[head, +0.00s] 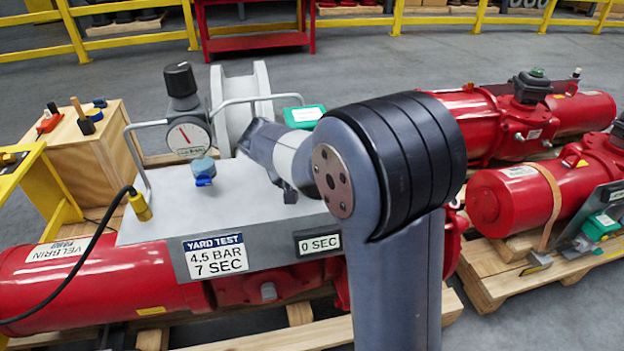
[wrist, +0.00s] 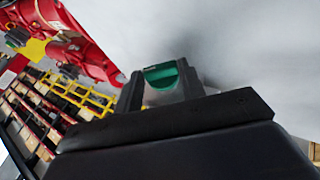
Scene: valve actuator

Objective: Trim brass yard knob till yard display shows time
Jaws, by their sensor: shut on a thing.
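My gripper (head: 285,190) reaches down to the grey top plate of the yard test panel (head: 150,228). In the wrist view its two fingers (wrist: 162,84) are shut on a small green-topped knob (wrist: 165,75); my arm hides this knob in the head view. I cannot make out brass on it. The yard display (head: 319,243) on the panel's front reads 0 SEC. The yard test sign (head: 216,256) beside it reads 4.5 BAR, 7 SEC.
A round gauge (head: 187,137) with a black-knobbed regulator (head: 181,80) and a blue fitting (head: 203,170) stand left of my gripper. Metal handles rise from the plate. A green-labelled box (head: 303,116) lies behind. Red actuators (head: 520,195) on pallets stand to the right.

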